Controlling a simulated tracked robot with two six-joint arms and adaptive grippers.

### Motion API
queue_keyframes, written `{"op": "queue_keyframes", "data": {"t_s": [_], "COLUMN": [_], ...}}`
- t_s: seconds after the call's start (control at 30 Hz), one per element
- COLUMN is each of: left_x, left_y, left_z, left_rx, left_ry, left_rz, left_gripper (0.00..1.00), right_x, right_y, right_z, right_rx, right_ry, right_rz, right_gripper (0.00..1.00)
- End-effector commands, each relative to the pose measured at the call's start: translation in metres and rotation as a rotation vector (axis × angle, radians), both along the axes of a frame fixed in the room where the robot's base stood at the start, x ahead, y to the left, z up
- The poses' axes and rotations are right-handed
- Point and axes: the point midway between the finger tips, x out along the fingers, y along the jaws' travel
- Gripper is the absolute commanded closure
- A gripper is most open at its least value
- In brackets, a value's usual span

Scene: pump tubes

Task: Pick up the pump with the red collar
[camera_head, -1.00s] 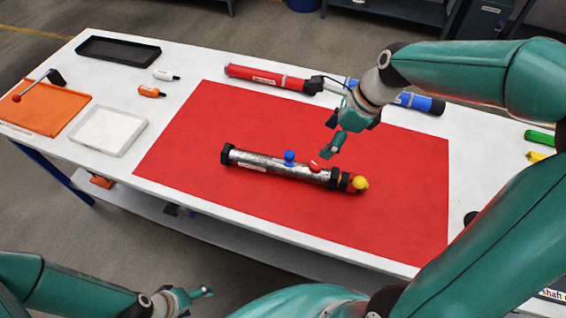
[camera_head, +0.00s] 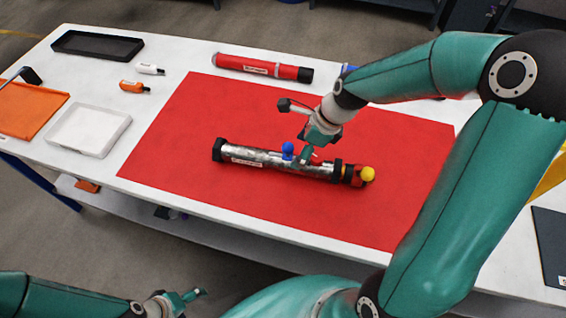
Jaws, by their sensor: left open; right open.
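A silver pump (camera_head: 262,158) lies on the red mat (camera_head: 200,110), with black end caps, a blue knob (camera_head: 288,148) on top and a yellow ball (camera_head: 368,173) at its right end. A reddish band (camera_head: 349,174) shows near that end. My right gripper (camera_head: 308,156) is open, with its fingers at the top of the pump just right of the blue knob. It covers the spot of the red knob, and I cannot tell whether it touches the pump. My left gripper (camera_head: 184,300) is open and empty, low in the picture, away from the table.
A red tube (camera_head: 258,67) with a grey band lies behind the mat. A blue tube (camera_head: 348,69) is mostly hidden by my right arm. A black tray (camera_head: 97,45), a white tray (camera_head: 65,128) and an orange tray (camera_head: 40,108) stand at left. White and orange markers lie near them.

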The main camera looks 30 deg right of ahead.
Motion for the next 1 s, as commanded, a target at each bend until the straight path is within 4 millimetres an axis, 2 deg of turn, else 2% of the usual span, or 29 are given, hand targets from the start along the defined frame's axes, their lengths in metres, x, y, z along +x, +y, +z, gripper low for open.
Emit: {"op": "queue_keyframes", "data": {"t_s": [0.1, 0.37, 0.67, 0.97, 1.0], "left_x": [0.000, 0.000, 0.000, 0.000, 0.000], "left_y": [0.000, 0.000, 0.000, 0.000, 0.000], "left_z": [-0.001, 0.001, 0.004, 0.004, 0.004], "left_rx": [0.000, 0.000, 0.000, 0.000, 0.000], "left_ry": [0.000, 0.000, 0.000, 0.000, 0.000], "left_rz": [0.000, 0.000, 0.000, 0.000, 0.000], "left_gripper": [0.22, 0.22, 0.22, 0.22, 0.22], "right_x": [0.004, 0.010, 0.025, 0.027, 0.027], "right_y": [0.004, 0.008, 0.019, 0.019, 0.019], "right_z": [-0.015, -0.029, -0.063, -0.067, -0.067], "right_rx": [0.002, 0.001, 0.001, -0.001, -0.001], "right_ry": [0.002, 0.001, 0.001, -0.002, -0.002], "right_rz": [0.000, -0.001, -0.001, -0.002, -0.002], "right_gripper": [0.20, 0.20, 0.20, 0.20, 0.27]}}
